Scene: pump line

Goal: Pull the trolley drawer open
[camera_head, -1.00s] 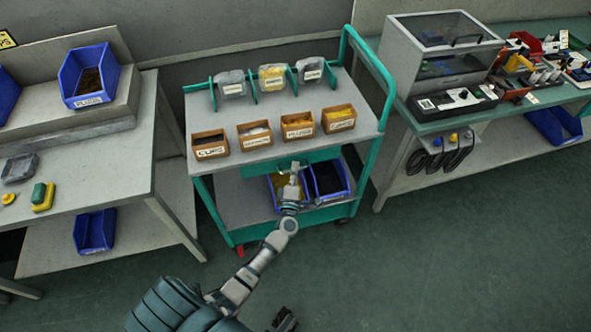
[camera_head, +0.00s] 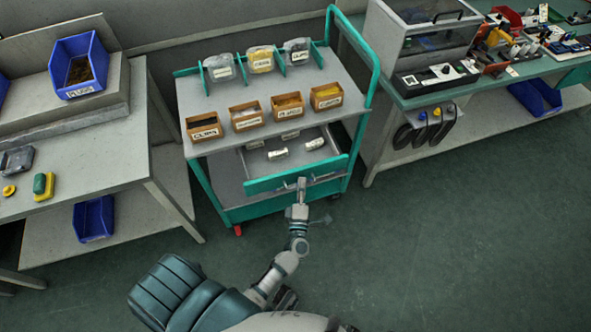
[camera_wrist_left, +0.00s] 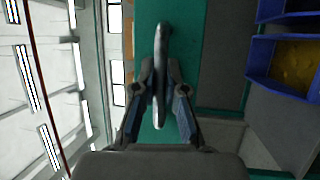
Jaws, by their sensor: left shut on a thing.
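The teal trolley (camera_head: 362,75) stands in the middle of the head view. Its teal-fronted drawer (camera_head: 262,185) is pulled out below the top shelf, and several white items lie inside it. My left gripper (camera_head: 301,186) is at the middle of the drawer front. In the left wrist view the left gripper's fingers (camera_wrist_left: 160,95) are shut on the grey bar handle (camera_wrist_left: 161,50), with the teal drawer front behind it. The right gripper cannot be made out.
Small labelled bins (camera_head: 246,115) and bagged parts (camera_head: 260,60) sit on the trolley top. A workbench (camera_head: 60,130) stands at left and another bench (camera_head: 400,100) at right. The green floor (camera_head: 450,240) in front is clear.

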